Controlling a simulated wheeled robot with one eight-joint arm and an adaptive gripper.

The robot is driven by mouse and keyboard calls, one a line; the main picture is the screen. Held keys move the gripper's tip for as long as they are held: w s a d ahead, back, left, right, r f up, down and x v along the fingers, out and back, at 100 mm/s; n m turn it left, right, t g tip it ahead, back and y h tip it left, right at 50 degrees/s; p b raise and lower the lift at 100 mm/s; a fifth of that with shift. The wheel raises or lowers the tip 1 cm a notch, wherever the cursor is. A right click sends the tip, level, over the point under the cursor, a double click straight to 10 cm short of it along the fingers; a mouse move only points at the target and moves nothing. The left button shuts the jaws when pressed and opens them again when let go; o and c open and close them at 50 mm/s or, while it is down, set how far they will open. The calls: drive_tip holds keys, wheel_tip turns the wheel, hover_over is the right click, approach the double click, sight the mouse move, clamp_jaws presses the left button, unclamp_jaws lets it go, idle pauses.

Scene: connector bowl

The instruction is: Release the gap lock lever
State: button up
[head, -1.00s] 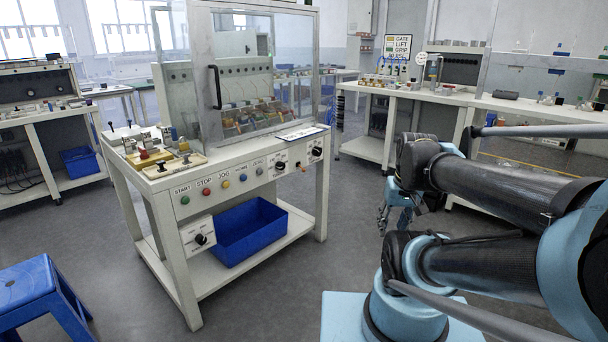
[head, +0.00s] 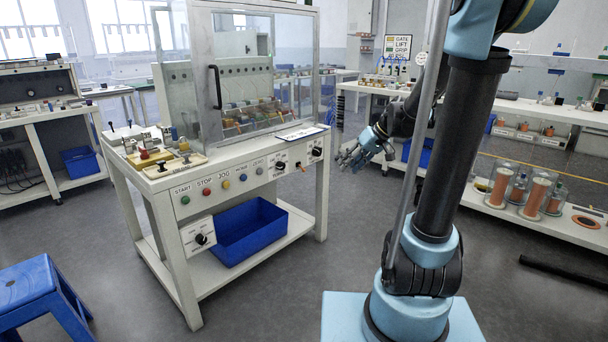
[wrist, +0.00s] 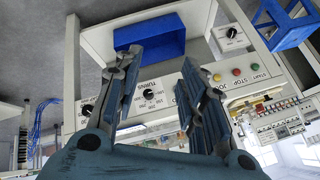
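The white machine bench (head: 190,180) stands left of my arm, with a clear guard box (head: 262,75) on top. Small fittings with black knobs (head: 162,166) and a red knob (head: 144,154) sit on its front left corner. I cannot tell which of these, if any, is the gap lock lever; no label for it is readable. My gripper (head: 348,157) is off the bench's right side, apart from it. In the wrist view my gripper (wrist: 158,75) has its two fingers spread with nothing between them, facing the bench front, which appears upside down.
The bench front carries coloured buttons (head: 207,191) and black rotary knobs (head: 280,167). A blue bin (head: 250,235) sits on its lower shelf. A blue stool (head: 40,290) is at the lower left. Shelving with copper-coloured coils (head: 537,197) stands at the right. The floor between is clear.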

drive_tip(key=w+a+f+n+t+y, duration=0.1)
drive_tip(key=w+a+f+n+y, duration=0.15)
drive_tip(key=w, duration=0.95)
drive_tip(key=w+a+f+n+y, duration=0.2)
drive_tip(key=w+f+y, duration=0.15)
drive_tip(key=w, duration=0.85)
drive_tip(key=n+t+y, duration=0.3)
drive_tip(key=y, duration=0.1)
approach(304, 170)
drive_tip(key=x, duration=1)
drive_tip(key=shift+w+f, duration=0.35)
drive_tip(key=shift+w, duration=0.15)
clamp_jaws()
